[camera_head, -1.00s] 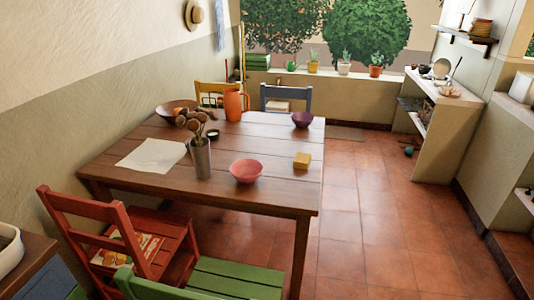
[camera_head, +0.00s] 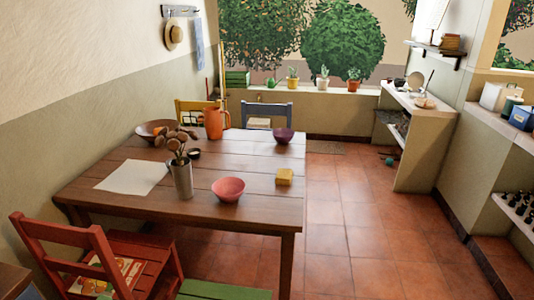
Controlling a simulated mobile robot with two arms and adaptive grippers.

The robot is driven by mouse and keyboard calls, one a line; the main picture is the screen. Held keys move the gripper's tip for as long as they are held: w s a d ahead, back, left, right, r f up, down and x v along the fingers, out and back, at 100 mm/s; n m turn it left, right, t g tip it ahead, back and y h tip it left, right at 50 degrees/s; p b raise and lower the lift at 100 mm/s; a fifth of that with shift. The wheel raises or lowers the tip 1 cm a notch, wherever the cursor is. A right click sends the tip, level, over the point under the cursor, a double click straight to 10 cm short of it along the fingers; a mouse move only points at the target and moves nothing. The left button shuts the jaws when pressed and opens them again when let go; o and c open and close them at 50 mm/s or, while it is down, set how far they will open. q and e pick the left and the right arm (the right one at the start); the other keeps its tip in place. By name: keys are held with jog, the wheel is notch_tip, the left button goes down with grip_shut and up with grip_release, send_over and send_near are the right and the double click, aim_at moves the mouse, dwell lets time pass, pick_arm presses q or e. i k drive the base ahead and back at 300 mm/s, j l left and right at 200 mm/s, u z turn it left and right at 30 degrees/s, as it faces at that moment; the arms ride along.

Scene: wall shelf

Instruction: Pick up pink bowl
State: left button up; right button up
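The pink bowl (camera_head: 228,190) stands upright on the wooden table (camera_head: 240,160), near its front edge. It sits between a metal vase (camera_head: 181,180) on its left and a yellow block (camera_head: 284,177) on its right, apart from both. It looks empty from here. Neither of my grippers is in view.
A purple bowl (camera_head: 283,136), an orange pitcher (camera_head: 214,123), a brown bowl (camera_head: 155,130) and a white sheet (camera_head: 131,177) are also on the table. A red chair (camera_head: 110,250) and a green chair (camera_head: 220,290) stand in front. The tiled floor (camera_head: 350,210) to the right is clear.

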aim_at(228, 189)
jog(key=i+l+u, duration=0.1)
jog(key=l, duration=0.25)
jog(key=i+l+u, duration=0.1)
jog(key=i+l, duration=0.15)
jog(key=i+l+u, duration=0.1)
jog(key=l, duration=0.35)
jog(key=i+l+u, duration=0.1)
jog(key=i+l, duration=0.15)
jog(key=i+l+u, duration=0.1)
jog(key=l, duration=0.35)
